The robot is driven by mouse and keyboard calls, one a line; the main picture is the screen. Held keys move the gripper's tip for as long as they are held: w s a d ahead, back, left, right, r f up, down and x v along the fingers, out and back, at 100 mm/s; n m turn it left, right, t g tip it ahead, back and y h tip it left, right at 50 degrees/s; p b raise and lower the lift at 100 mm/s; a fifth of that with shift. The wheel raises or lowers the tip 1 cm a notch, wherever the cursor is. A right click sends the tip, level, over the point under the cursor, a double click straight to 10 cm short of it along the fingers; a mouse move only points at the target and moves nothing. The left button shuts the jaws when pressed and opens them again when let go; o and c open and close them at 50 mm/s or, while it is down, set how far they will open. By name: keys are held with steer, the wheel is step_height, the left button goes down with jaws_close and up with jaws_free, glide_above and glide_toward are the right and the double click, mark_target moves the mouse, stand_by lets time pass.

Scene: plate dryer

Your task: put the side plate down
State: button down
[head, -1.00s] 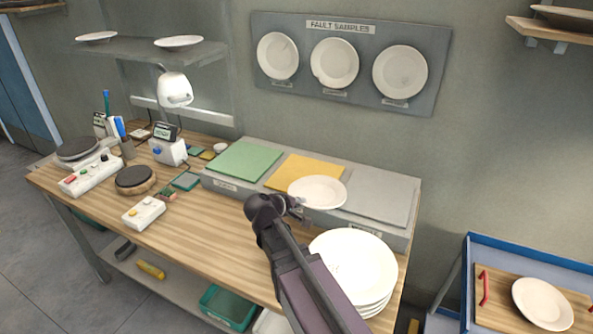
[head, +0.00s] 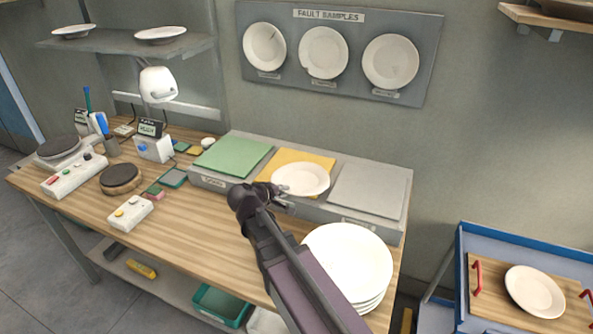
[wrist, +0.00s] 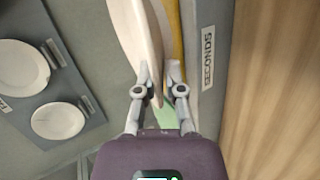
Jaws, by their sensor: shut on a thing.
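The side plate (head: 300,179) is small, round and white. My gripper (head: 283,197) is shut on its near-left rim. In the head view the plate overlaps the front right part of the yellow pad (head: 268,164), near the grey pad. In the wrist view the plate (wrist: 135,35) is seen nearly edge-on, with the yellow pad (wrist: 174,35) close along it. I cannot tell whether they touch. My fingertips (wrist: 161,92) are at the plate's rim, near the tray front labelled "SECONDS" (wrist: 208,58).
A green pad (head: 233,157) lies left of the yellow one, and a bare grey pad (head: 368,190) right. A stack of larger white plates (head: 348,262) stands in front. A lamp (head: 158,85) and small devices occupy the left bench. A blue trolley (head: 462,260) holds another plate.

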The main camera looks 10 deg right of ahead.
mark_target(284, 167)
steer(key=w+a+n+t+y, duration=0.1)
steer(key=w+a+t, duration=0.1)
steer(key=w+a, duration=0.4)
steer(key=a, duration=0.5)
steer(key=shift+a+r, duration=0.35)
steer(key=shift+r, duration=0.05)
steer(key=shift+d, duration=0.1)
steer(key=w+d, duration=0.2)
steer(key=d, duration=0.2)
steer(key=w+d+f+b, duration=0.1)
steer(key=w+d, duration=0.1)
steer(key=d, duration=0.2)
steer(key=w+d+b, duration=0.1)
steer(key=w+d, duration=0.1)
steer(key=d, duration=0.3)
steer(key=shift+w+f, duration=0.2)
steer(key=shift+w, duration=0.15)
steer(key=shift+w+d+f, duration=0.1)
steer(key=shift+w+d, duration=0.25)
steer(key=shift+d, duration=0.2)
step_height(284, 167, down, 4)
steer(key=b, duration=0.3)
steer(key=shift+r+b, duration=0.25)
steer(key=shift+b, duration=0.05)
steer(key=shift+f, duration=0.15)
steer(key=c, duration=0.7)
jaws_free()
steer(key=shift+c, duration=0.2)
